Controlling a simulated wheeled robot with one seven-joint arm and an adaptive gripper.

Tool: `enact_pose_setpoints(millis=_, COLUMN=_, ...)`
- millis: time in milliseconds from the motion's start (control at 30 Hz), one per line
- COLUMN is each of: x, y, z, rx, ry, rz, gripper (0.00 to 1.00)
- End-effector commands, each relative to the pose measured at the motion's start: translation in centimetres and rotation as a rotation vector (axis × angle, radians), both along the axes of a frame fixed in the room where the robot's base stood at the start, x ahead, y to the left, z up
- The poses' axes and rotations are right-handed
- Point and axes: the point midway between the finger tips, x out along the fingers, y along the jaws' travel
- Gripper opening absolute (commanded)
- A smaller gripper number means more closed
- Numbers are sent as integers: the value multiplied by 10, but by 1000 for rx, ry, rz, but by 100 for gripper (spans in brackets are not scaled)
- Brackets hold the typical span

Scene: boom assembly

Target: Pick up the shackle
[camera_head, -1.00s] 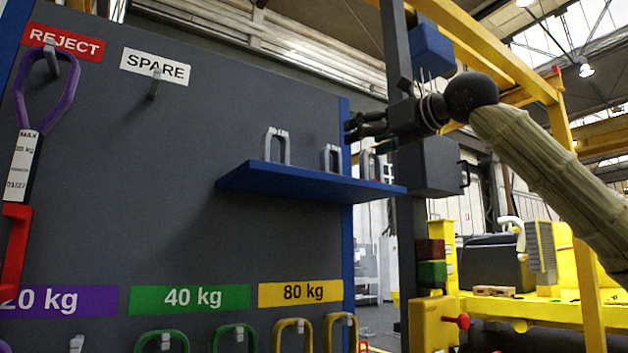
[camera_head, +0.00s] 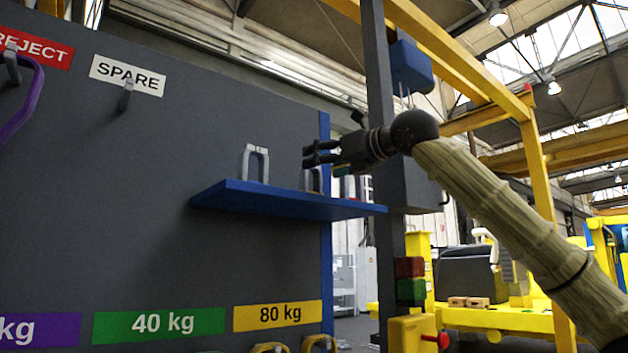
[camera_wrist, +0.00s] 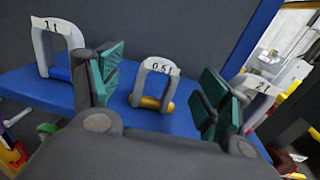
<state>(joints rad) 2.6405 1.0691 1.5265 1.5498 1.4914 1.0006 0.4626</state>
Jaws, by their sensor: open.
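Several grey shackles stand upright on a blue shelf (camera_head: 235,198). In the head view, the left shackle (camera_head: 255,163) stands clear and a smaller shackle (camera_head: 313,181) stands beneath the fingertips; another is mostly hidden behind my gripper (camera_head: 310,155). In the wrist view, the middle shackle (camera_wrist: 145,84), labelled 0.5 t with a yellow pin, shows between the open, green-padded fingers of my gripper (camera_wrist: 160,85). A larger shackle labelled 1 t (camera_wrist: 42,45) with a blue pin stands to the left. A shackle labelled 2 t (camera_wrist: 262,88) is at the right, partly hidden by a finger. My gripper is empty.
A dark board (camera_head: 120,210) rises behind the shelf, with hooks and weight labels. A dark post (camera_head: 378,90) and grey box (camera_head: 420,175) stand close beside my wrist. Space above the left of the shelf is clear.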

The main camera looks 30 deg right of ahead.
Motion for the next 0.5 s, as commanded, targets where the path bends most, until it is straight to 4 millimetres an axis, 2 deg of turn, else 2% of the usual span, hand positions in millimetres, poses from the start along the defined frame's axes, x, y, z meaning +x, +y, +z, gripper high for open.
enact_pose_setpoints(millis=300, x=40, y=3, z=1, rx=-1, ry=6, rz=1, gripper=76)
enact_pose_setpoints(millis=500, x=45, y=4, z=-1, rx=-2, ry=3, rz=1, gripper=76)
